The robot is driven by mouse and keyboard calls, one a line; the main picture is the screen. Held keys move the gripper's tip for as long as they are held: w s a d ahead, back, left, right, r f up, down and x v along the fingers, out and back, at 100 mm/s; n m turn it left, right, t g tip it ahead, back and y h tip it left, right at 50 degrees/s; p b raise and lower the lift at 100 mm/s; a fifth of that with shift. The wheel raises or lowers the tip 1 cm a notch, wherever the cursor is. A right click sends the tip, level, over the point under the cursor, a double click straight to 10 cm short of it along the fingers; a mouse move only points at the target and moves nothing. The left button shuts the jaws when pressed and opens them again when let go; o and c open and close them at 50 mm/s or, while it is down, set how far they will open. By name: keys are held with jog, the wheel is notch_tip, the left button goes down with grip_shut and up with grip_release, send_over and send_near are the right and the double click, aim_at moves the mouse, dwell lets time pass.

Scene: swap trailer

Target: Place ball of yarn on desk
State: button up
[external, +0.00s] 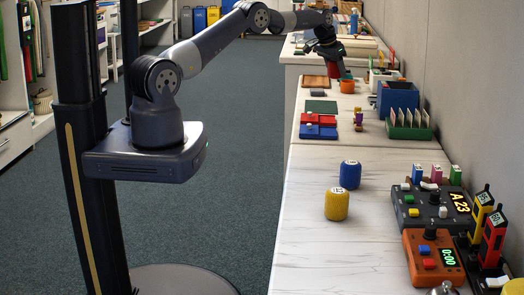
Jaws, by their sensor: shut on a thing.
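My gripper (333,62) is at the far end of my outstretched arm, above the far part of the long white desk (310,235). It points down and is shut on a small red thing (336,71). The red thing is held just above and beside an orange cup (347,86). It is too small to tell whether it is the ball of yarn. I cannot make out a ball of yarn for sure anywhere else.
Yellow (337,204) and blue (350,175) cylinders stand on the near desk. Red and blue boxes (318,126), a green mat (321,107), a wooden board (316,81) and a green card rack (408,128) lie farther back. Devices (433,258) crowd the right. The front left desk is clear.

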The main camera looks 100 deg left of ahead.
aim_at(333, 110)
jog(key=shift+s+a+f, duration=0.15)
jog(key=shift+s+a, duration=0.55)
jog(key=shift+a, duration=0.1)
notch_tip(333, 110, down, 4)
jog(key=shift+r, duration=0.1)
jog(key=shift+f+b, duration=1.5)
jog(key=shift+f, duration=2.5)
jog(key=shift+f+b, duration=0.4)
jog(key=shift+f, duration=0.1)
jog(key=o, duration=1.1)
jog(key=shift+r, duration=0.1)
